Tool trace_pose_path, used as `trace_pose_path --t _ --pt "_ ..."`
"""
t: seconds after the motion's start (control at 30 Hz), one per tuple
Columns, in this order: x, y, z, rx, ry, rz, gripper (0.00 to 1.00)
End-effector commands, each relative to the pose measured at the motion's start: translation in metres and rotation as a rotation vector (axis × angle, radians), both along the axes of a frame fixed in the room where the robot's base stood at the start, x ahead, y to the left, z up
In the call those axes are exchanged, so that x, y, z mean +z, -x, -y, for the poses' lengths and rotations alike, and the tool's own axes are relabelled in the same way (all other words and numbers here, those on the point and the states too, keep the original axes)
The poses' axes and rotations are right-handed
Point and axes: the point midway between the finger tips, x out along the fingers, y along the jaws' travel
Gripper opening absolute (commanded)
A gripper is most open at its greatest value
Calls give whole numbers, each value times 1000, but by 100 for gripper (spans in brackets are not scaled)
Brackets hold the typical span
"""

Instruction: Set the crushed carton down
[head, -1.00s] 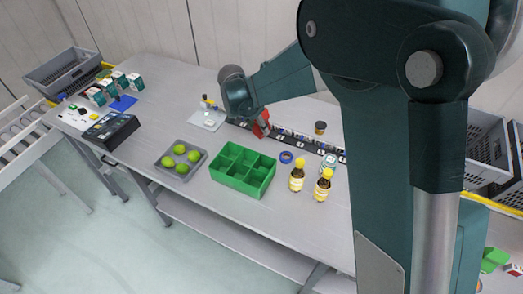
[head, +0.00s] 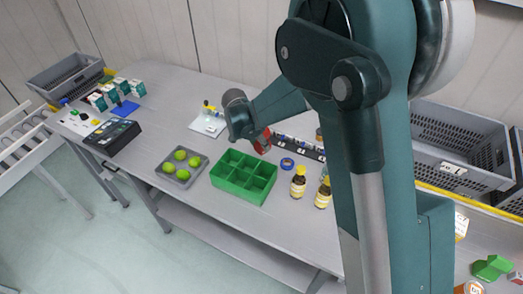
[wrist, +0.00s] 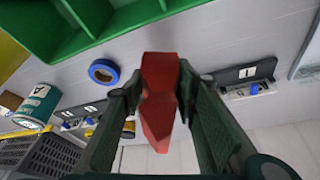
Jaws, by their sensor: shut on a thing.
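The crushed carton is a red, dented block pinched at its waist; it shows in the middle of the wrist view (wrist: 158,95). My gripper (wrist: 160,98) is shut on it, one finger on each side. In the head view the red carton (head: 262,141) hangs under my gripper (head: 258,137), over the back part of the grey table (head: 180,97), behind the green divided box. I cannot tell whether the carton touches the table.
The green divided box (head: 243,178) stands in front of the carton. A blue tape roll (head: 287,163), brown bottles (head: 298,182) and a black numbered strip (head: 305,146) are to the right. A grey tray of green fruit (head: 181,166) and a white board (head: 207,123) lie left.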

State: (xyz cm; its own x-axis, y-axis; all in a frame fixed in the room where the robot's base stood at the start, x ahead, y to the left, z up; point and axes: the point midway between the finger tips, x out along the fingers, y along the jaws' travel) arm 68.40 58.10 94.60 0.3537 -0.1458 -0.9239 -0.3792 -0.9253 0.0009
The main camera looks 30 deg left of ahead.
Motion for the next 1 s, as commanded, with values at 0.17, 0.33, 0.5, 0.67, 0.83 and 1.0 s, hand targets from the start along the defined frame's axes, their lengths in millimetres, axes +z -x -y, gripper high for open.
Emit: trace_pose_path --t 0.17,0.33,0.5,0.67,0.83,1.0 --pt "0 0 0 0 0 0 21" --pt "-2 0 0 0 0 0 21" --pt "-15 0 0 0 0 0 21" --pt "-31 0 0 0 0 0 21" --pt "-38 0 0 0 0 0 21" --pt "-38 0 0 0 0 0 21"
